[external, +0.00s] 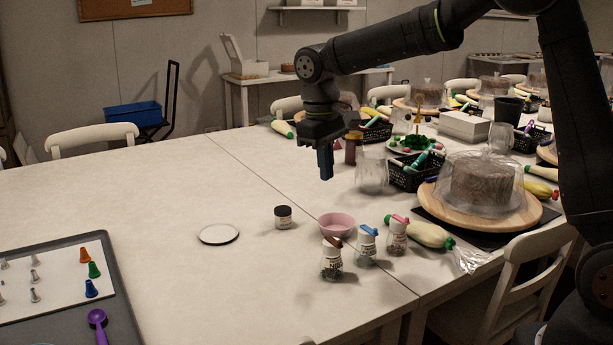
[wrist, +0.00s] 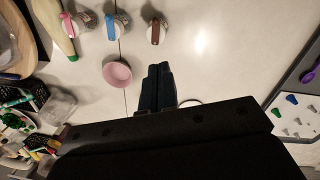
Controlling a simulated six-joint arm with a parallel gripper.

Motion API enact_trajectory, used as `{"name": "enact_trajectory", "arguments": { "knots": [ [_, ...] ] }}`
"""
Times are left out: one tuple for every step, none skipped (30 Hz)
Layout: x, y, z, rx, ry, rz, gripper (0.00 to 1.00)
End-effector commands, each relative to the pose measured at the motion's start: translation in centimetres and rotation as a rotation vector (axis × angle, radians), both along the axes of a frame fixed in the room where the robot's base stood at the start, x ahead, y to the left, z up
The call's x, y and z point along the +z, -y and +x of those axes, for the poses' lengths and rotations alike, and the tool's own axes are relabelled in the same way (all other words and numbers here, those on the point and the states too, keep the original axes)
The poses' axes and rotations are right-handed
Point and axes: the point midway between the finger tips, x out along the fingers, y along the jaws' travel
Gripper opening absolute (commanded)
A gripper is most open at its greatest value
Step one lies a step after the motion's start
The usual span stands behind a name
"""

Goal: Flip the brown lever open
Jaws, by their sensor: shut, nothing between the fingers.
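Three small clear shakers with coloured lids stand near the table's front edge. The shaker with the brown lever (external: 332,243) is the leftmost in the external view; its body (external: 331,264) is upright. In the wrist view the brown-lidded shaker (wrist: 155,31) is the rightmost of the three, straight ahead of the fingers. I cannot tell from this size how far its lever is raised. My gripper (external: 326,176) is shut and empty, pointing down high above the table, behind the shakers. Its closed fingers (wrist: 158,84) show in the wrist view, apart from every shaker.
A blue-lidded shaker (external: 367,246) and a pink-lidded shaker (external: 397,237) stand to the right of the brown one. A pink bowl (external: 337,225) and a dark-lidded jar (external: 283,217) are behind it. A white disc (external: 219,234) lies left, with clear table around it.

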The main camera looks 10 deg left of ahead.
Motion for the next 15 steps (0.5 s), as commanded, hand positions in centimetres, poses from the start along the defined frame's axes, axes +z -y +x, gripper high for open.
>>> {"name": "enact_trajectory", "arguments": {
  "knots": [
    [-0.8, -0.7, -0.8, 0.103, 0.002, -0.030, 0.00],
    [-1.1, -1.1, -1.1, 0.167, 0.003, -0.048, 0.00],
    [-1.6, -1.5, -1.6, 0.253, 0.003, -0.073, 0.00],
    [-2.0, -1.8, -1.9, 0.316, 0.004, -0.092, 0.00],
    [-2.3, -2.1, -2.3, 0.380, 0.003, -0.111, 0.00],
    [-2.8, -2.5, -2.7, 0.463, 0.003, -0.136, 0.00],
    [-3.1, -2.8, -3.1, 0.522, 0.001, -0.154, 0.00],
    [-3.5, -3.1, -3.4, 0.582, -0.001, -0.174, 0.00],
    [-3.9, -3.5, -3.9, 0.655, -0.004, -0.198, 0.00],
    [-4.1, -3.7, -4.2, 0.709, -0.007, -0.214, 0.00],
    [-4.4, -3.9, -4.4, 0.757, -0.010, -0.231, 0.00],
    [-4.7, -4.2, -4.8, 0.816, -0.014, -0.251, 0.00],
    [-4.9, -4.4, -5.1, 0.857, -0.017, -0.265, 0.00],
    [-5.1, -4.5, -5.3, 0.893, -0.020, -0.278, 0.00],
    [-5.3, -4.7, -5.5, 0.936, -0.025, -0.292, 0.00]
  ]
}}
